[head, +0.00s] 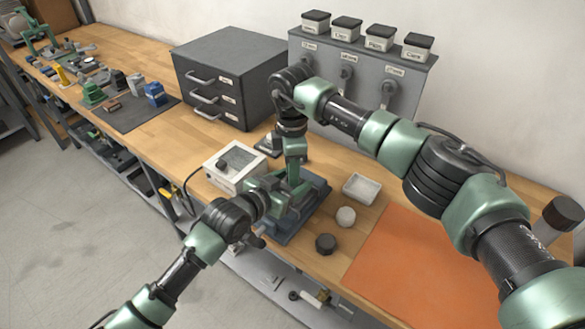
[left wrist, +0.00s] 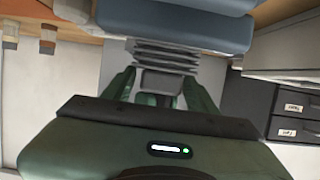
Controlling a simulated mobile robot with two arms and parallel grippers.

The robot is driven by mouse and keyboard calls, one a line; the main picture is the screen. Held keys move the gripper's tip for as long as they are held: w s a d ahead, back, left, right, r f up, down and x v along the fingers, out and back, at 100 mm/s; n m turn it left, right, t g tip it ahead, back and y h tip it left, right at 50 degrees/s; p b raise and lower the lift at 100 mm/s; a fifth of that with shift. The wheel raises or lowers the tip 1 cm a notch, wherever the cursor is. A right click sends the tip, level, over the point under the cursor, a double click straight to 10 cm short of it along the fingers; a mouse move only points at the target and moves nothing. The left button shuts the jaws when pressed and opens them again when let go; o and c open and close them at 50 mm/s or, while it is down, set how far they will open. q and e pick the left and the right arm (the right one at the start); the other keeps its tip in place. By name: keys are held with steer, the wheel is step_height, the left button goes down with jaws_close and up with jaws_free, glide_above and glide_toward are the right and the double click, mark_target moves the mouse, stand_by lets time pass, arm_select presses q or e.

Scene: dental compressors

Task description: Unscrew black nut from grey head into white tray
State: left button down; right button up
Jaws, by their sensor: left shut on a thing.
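My left gripper (head: 282,196) reaches in from the lower left to the blue-grey compressor unit (head: 312,203). In the left wrist view, its fingers (left wrist: 162,82) are closed on a dark grey ribbed part, which I take to be the grey head (left wrist: 166,56), against a blue-grey body. My right gripper (head: 296,172) points down just above the same spot; its fingertips are too small and overlapped to read. I cannot make out a black nut on the head; the grippers cover that place. The white tray (head: 361,188) stands right of the unit and looks empty.
A dark round piece (head: 325,243) and a pale round piece (head: 346,217) lie in front of the tray. A white box with a dark knob (head: 234,167) is left of the unit. Grey drawers (head: 228,78) stand behind. An orange mat (head: 420,262) is clear at the right.

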jaws_close()
steer(key=n, duration=0.5)
steer(key=shift+w+n, duration=0.1)
steer(key=shift+n, duration=0.2)
steer(key=n, duration=2.1)
steer(key=shift+r, duration=0.1)
steer(key=n, duration=0.7)
steer(key=shift+d, duration=0.1)
steer(key=n, duration=2)
steer(key=shift+n, duration=0.4)
